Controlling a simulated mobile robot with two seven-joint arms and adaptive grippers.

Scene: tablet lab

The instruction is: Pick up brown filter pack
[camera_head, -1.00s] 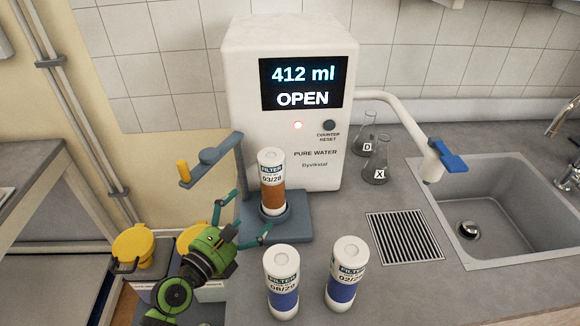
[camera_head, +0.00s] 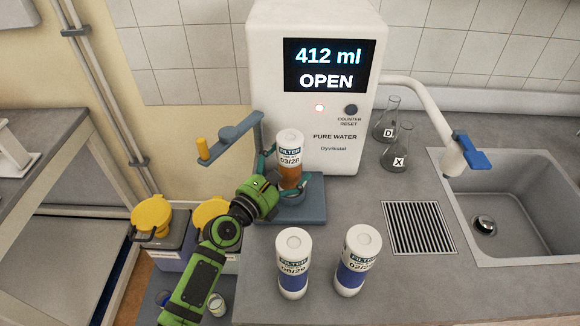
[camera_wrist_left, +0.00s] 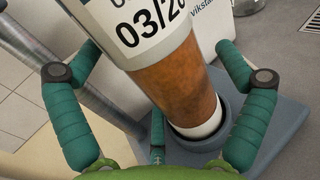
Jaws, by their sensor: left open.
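The brown filter pack (camera_head: 289,172), a white cylinder with a brown band and the label 03/28, stands upright in the round seat of a blue-grey holder (camera_head: 312,214) in front of the white water unit. My left gripper (camera_head: 285,182) is open around the lower part of the pack. The pack's base sits in the dark ring of the holder. My right gripper is not in view.
Two blue-banded filter packs, 08/29 (camera_head: 294,264) and 02/29 (camera_head: 356,262), stand on the counter at the front. A blue-grey swing arm (camera_head: 230,140) is turned out to the left. Flasks (camera_head: 398,150), a drain grille (camera_head: 418,228) and a sink lie to the right.

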